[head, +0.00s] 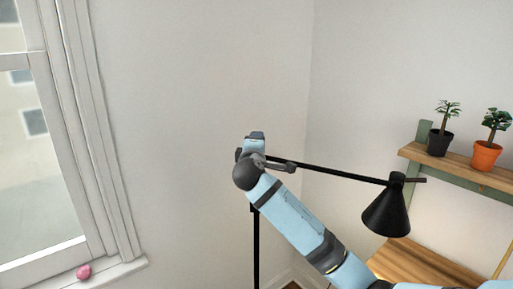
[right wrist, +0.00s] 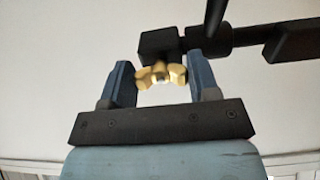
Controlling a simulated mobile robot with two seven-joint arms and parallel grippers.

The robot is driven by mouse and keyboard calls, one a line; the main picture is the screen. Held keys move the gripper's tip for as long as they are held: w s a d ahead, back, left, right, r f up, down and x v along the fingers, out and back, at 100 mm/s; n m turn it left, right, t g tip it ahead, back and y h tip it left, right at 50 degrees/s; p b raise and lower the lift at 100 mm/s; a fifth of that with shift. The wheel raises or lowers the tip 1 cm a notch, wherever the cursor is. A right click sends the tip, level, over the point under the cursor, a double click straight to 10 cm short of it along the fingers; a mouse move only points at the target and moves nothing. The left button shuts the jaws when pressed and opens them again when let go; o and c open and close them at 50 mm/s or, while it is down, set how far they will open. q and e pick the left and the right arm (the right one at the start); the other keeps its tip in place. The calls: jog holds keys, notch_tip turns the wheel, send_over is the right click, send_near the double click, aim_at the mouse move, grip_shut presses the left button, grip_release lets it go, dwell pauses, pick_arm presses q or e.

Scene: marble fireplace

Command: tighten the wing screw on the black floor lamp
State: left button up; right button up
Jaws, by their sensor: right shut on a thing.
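The black floor lamp stands near the corner, with its conical shade (head: 387,212) hanging at the right end of a thin black arm (head: 330,173). Its upright pole (head: 256,250) shows below my right arm. In the right wrist view a brass-coloured wing screw (right wrist: 161,75) sits under the lamp's black joint block (right wrist: 159,43). My right gripper (right wrist: 162,77) is shut on the wing screw, one blue finger on each side. In the head view my right gripper (head: 257,140) is at the lamp's joint, and my own wrist hides the screw. My left gripper is not in view.
A wooden shelf (head: 460,165) at the right holds a black pot (head: 438,144) and an orange pot (head: 486,155) with plants. A wooden surface (head: 420,262) lies below the shade. A pink object (head: 83,272) sits on the windowsill at left. Open space lies left of the lamp.

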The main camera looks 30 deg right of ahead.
jog(key=o, duration=0.9)
jog(key=b+v, duration=0.2)
jog(key=v, duration=1.2)
jog(key=shift+d, duration=0.1)
